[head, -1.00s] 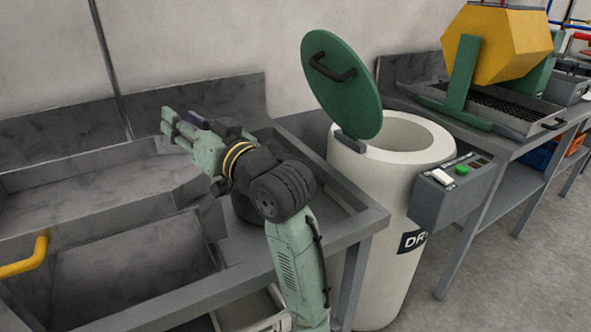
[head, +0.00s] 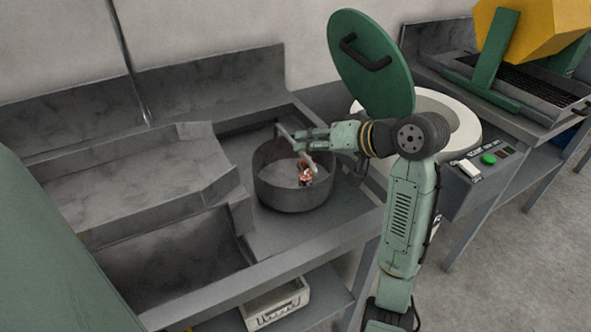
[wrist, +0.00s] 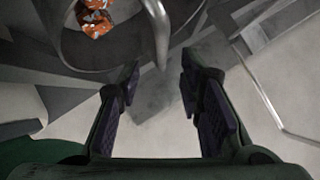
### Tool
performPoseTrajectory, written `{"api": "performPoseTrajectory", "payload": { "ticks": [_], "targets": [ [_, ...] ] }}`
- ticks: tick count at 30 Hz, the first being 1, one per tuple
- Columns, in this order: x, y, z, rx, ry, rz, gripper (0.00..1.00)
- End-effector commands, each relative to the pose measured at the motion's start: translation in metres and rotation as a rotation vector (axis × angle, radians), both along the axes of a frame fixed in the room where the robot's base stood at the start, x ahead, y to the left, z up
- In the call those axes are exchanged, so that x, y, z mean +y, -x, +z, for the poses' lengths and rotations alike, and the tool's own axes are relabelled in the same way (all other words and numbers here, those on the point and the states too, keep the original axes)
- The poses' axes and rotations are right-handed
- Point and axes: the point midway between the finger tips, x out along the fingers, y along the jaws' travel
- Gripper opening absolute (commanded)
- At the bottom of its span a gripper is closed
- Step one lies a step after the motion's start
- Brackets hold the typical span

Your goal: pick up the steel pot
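The steel pot (head: 290,198) is a wide, dark grey round pot standing on the metal bench, with orange copper pieces (head: 306,175) inside. Its bent metal handle (wrist: 158,28) rises above the rim. My gripper (head: 304,141) is over the pot's far right side, close to the handle. In the wrist view the fingers of my gripper (wrist: 158,77) are apart with nothing between them. The handle's lower end lies just ahead of the gap, and the copper pieces (wrist: 95,18) show at upper left. Part of the handle is hidden behind my gripper in the head view.
A grey sink basin (head: 150,265) lies left of the pot. A white drum (head: 462,118) with a raised green lid (head: 372,68) stands close behind my arm on the right. A pale crate (head: 276,304) sits on the shelf below.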

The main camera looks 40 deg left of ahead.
Motion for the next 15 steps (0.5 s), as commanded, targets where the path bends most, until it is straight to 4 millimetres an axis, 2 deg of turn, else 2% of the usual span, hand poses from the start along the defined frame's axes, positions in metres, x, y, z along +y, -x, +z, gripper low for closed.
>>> {"api": "performPoseTrajectory", "payload": {
  "ticks": [7, 15],
  "targets": [
    [0.019, 0.0, -0.008, 0.001, 0.0, 0.001, 0.34],
    [0.053, -0.001, -0.025, 0.0, -0.001, 0.001, 0.34]
  ]
}}
